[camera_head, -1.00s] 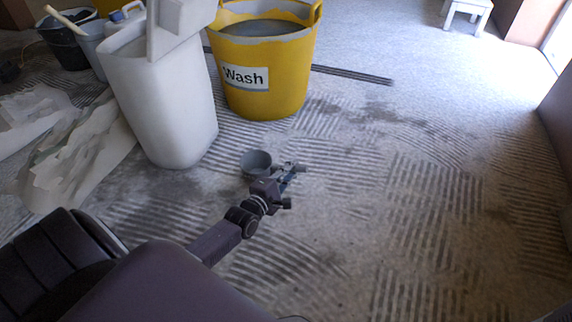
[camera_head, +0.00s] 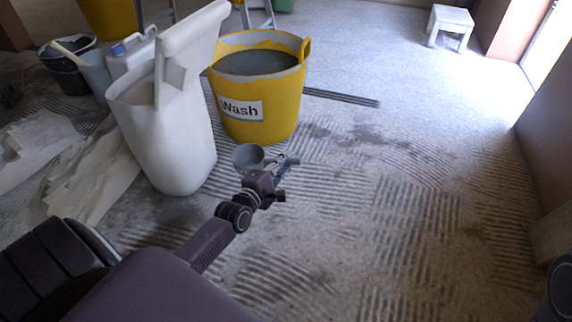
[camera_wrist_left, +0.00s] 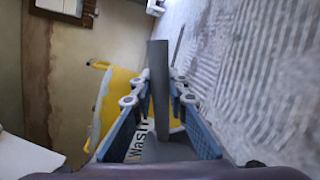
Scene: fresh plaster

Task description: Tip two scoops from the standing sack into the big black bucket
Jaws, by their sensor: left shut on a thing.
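My left gripper (camera_head: 282,172) is shut on a grey scoop (camera_head: 248,157), right of the sack and in front of the yellow tub in the head view. In the left wrist view the scoop's dark handle (camera_wrist_left: 160,85) stands between the fingers. I cannot tell whether the scoop holds anything. The white sack (camera_head: 175,145) stands upright, its top open, with a raised flap at its back right. A black bucket (camera_head: 68,76) stands at the far left, partly hidden behind a grey-blue bucket. My right gripper is not in view.
A yellow tub labelled Wash (camera_head: 265,112) holds grey liquid behind the scoop. The grey-blue bucket (camera_head: 93,84) and a white jug (camera_head: 125,62) stand left of the sack. Crumpled paper (camera_head: 85,180) lies on the left floor.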

